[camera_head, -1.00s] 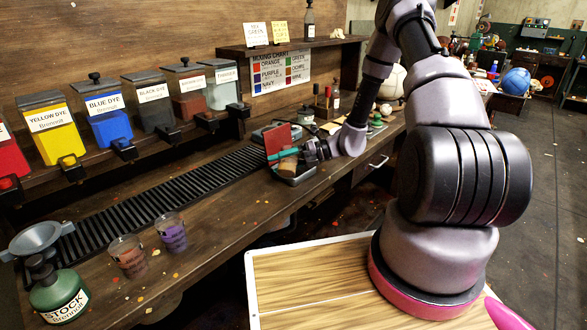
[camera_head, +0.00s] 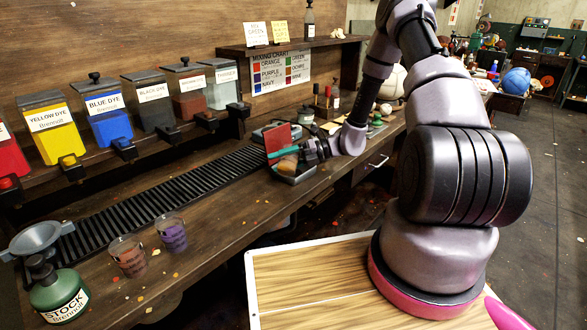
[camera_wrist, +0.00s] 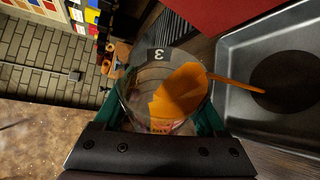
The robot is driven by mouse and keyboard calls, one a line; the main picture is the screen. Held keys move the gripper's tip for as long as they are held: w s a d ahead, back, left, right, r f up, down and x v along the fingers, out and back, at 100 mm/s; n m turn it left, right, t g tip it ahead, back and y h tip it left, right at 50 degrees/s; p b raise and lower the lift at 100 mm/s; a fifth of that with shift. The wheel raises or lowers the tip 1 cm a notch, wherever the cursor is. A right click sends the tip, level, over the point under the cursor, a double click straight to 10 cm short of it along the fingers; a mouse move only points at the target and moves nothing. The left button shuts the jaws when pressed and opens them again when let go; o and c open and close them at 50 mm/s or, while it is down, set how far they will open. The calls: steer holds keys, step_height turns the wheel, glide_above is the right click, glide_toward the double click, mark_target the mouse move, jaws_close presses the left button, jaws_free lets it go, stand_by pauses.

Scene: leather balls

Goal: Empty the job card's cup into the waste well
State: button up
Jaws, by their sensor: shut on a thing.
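My gripper (camera_head: 284,153) is shut on a clear cup (camera_wrist: 150,82) marked 3, in the wrist view. The cup is tipped over, and orange liquid (camera_wrist: 182,92) inside runs to its rim. A thin orange stream reaches out over the grey metal waste well (camera_wrist: 232,98), which has a dark round patch in its floor. In the head view the well (camera_head: 299,177) sits in the bench beneath my gripper. A white card (camera_head: 256,34) reading "mix green" stands on the shelf beside a yellow note (camera_head: 281,32).
Two cups stand on the bench, one brownish red (camera_head: 129,259) and one purple (camera_head: 173,235). A black grate (camera_head: 150,205) runs along the bench below the dye dispensers (camera_head: 108,118). A red panel (camera_head: 277,137) stands behind the well. A green stock bottle (camera_head: 55,290) is front left.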

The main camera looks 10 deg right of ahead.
steer(key=shift+r+m+g, duration=0.25)
steer(key=shift+m+g, duration=0.05)
steer(key=shift+m, duration=0.1)
stand_by(0.8)
steer(key=shift+w+d+r+m+y, duration=0.3)
steer(key=shift+w+r+m+y, duration=0.1)
steer(key=shift+w+m, duration=0.25)
stand_by(1.3)
steer(key=shift+w+f+m+g+y+p, duration=0.2)
steer(key=shift+f+m+g+y+p, duration=0.2)
steer(key=shift+m+p, duration=0.25)
stand_by(1.2)
steer(key=shift+d+r+m, duration=0.1)
steer(key=shift+m, duration=0.2)
stand_by(0.4)
